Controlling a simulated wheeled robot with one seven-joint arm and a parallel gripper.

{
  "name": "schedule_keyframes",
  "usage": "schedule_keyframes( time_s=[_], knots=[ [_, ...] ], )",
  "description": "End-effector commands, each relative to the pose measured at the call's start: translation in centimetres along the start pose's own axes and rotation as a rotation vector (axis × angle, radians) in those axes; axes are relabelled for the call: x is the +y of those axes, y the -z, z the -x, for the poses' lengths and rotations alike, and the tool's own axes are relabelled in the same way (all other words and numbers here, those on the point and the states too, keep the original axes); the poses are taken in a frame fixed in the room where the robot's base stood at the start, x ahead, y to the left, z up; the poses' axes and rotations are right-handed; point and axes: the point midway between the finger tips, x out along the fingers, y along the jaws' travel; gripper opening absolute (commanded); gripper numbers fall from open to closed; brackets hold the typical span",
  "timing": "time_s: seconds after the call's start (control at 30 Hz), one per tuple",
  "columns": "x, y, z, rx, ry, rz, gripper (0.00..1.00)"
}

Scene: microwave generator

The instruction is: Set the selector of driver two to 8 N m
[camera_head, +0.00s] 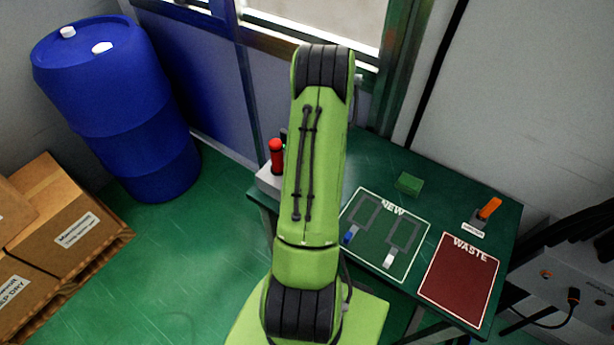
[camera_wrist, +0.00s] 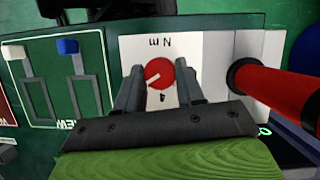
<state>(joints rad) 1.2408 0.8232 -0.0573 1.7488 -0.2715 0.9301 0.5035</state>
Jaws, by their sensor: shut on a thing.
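In the wrist view, a round red selector knob (camera_wrist: 160,73) with a white pointer line sits on a white plate (camera_wrist: 187,42) marked "N m", which appears upside down. The pointer slants toward the lower left of the picture. My gripper (camera_wrist: 160,84) has a finger on each side of the knob and is shut on it. A red-handled driver (camera_wrist: 285,90) stands right beside the plate and also shows in the head view (camera_head: 276,157). My arm hides the gripper and selector in the head view.
The green table bears a NEW mat (camera_head: 406,226) with a blue-ended and a white-ended piece, and a dark red WASTE mat (camera_head: 460,281). A green block (camera_head: 409,184) and an orange-handled tool (camera_head: 490,208) in a labelled holder stand farther back. A window frame is behind.

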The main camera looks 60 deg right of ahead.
Motion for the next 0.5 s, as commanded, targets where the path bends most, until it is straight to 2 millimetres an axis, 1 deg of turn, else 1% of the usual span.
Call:
schedule_keyframes(
  time_s=[0.2, 0.5],
  knots=[
    [0.15, -0.01, 0.22, 0.002, 0.067, -0.158, 0.07],
    [0.19, 0.00, 0.16, 0.003, 0.123, -0.293, 0.07]
  ],
)
